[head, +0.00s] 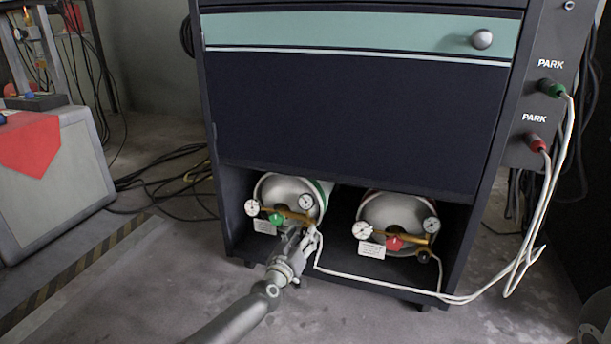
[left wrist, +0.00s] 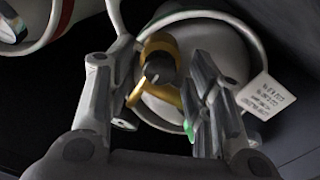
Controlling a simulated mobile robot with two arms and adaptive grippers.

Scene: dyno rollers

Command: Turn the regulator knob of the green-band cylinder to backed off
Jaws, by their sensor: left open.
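The green-band cylinder (head: 284,188) lies in the left of the cabinet's lower bay, its end facing out. Its green regulator knob (head: 277,219) sits on a brass regulator with a gauge at each side. My left gripper (head: 304,238) is open at the right, lower side of this regulator. In the left wrist view, the brass regulator (left wrist: 166,46) and a dark round fitting (left wrist: 159,69) show between the open fingers. A bit of green (left wrist: 188,130), likely the knob, shows beside the right finger, mostly hidden. Contact cannot be told.
A second cylinder (head: 390,211) with a red knob (head: 394,243) lies to the right. White tags (head: 371,250) hang from both regulators. White hoses (head: 452,299) run to PARK sockets at right. The cabinet's dark panel (head: 345,120) overhangs the bay. Floor in front is mostly clear.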

